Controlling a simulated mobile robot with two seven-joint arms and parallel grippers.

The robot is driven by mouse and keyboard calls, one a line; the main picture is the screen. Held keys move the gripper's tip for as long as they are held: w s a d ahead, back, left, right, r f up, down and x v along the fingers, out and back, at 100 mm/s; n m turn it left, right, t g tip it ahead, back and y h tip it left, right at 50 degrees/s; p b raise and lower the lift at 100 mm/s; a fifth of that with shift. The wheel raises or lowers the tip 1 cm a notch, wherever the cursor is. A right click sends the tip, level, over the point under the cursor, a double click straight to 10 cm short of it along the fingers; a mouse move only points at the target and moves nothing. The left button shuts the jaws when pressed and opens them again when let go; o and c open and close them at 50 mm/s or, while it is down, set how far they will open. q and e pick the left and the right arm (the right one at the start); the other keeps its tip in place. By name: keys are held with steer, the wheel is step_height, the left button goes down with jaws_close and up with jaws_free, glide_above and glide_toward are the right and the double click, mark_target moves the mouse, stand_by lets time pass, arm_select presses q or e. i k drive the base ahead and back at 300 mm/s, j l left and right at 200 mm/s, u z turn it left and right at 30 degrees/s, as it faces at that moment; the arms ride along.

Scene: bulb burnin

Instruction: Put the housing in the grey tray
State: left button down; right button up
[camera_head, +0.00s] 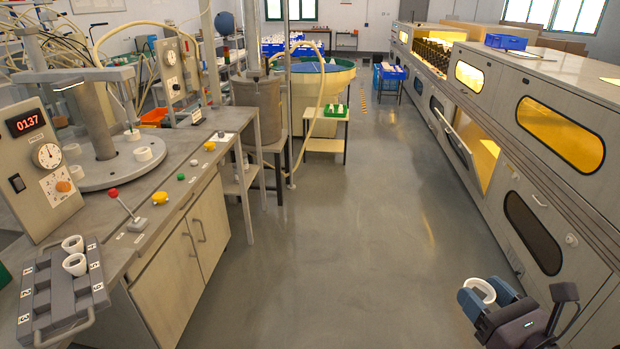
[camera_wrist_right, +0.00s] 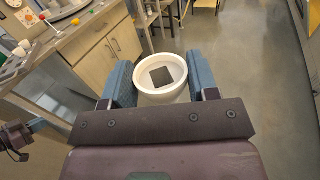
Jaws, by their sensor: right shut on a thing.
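My right gripper (camera_head: 486,294) is at the lower right of the head view, over the floor beside the long machine. It is shut on a white ring-shaped housing (camera_head: 480,290). In the right wrist view the housing (camera_wrist_right: 161,78) sits between the two blue fingers, its open top showing a dark square inside. The grey tray (camera_head: 62,305) is at the lower left of the head view, with numbered places and a handle. Two white housings (camera_head: 75,264) stand in it.
A workbench (camera_head: 190,165) with a control box, a round plate with white parts (camera_head: 143,154) and a red-knobbed lever (camera_head: 114,193) runs along the left. The long machine (camera_head: 540,130) lines the right. The floor (camera_head: 350,240) between them is clear.

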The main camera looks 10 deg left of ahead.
mark_target(85, 300)
steer(key=i, duration=1.15)
steer(key=i+z, duration=0.35)
steer(key=i+j+z, duration=0.15)
steer(key=z, duration=7.6)
